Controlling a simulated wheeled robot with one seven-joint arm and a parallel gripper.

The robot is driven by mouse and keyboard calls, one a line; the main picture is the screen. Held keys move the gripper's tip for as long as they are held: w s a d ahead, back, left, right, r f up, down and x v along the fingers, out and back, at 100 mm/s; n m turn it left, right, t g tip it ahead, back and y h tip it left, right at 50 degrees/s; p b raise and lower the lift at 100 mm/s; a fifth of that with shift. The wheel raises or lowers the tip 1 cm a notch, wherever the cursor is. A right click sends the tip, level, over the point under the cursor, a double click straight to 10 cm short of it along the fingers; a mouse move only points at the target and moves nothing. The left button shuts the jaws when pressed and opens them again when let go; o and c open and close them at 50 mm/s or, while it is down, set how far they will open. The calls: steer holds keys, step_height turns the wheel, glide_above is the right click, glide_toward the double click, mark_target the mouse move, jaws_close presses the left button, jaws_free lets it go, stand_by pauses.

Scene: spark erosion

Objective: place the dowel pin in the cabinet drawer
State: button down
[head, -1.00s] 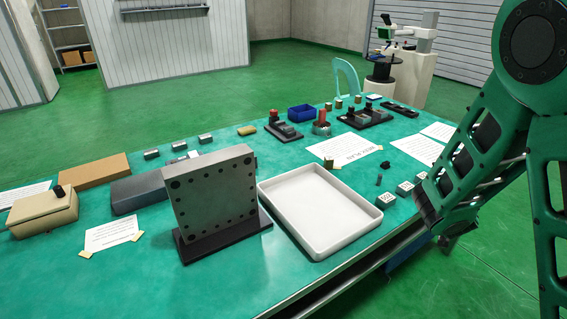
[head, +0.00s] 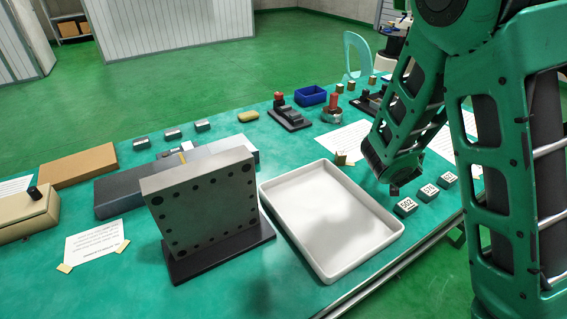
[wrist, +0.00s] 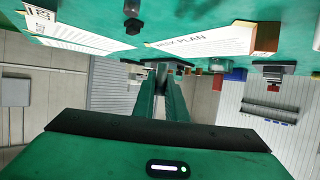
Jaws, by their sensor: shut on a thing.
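My gripper shows in the wrist view (wrist: 161,84), its two green fingers close together. They are shut on a small dark grey piece, the dowel pin (wrist: 161,71), of which only a little shows between the fingertips. In the head view my arm reaches down to the table just right of the white tray, and the fingertips and the pin are mostly hidden there. I cannot make out the cabinet drawer in either view.
The white tray (head: 287,217) lies in front, with a drilled grey plate (head: 203,207) upright on its left. Several marked blocks (head: 405,207) sit right of the tray. A blue bin (head: 311,95) and fixtures stand farther back. The table's front edge is clear.

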steer(key=shift+a, duration=0.15)
step_height(320, 180, up, 20)
steer(key=f+n+y, duration=0.1)
steer(key=n+y, duration=0.8)
steer(key=y, duration=0.1)
glide_above(265, 176)
steer(key=shift+g, duration=0.3)
step_height(265, 176, down, 27)
steer(key=shift+s+f, duration=0.1)
steer(key=c, duration=1.8)
jaws_free()
steer(key=shift+o, duration=0.2)
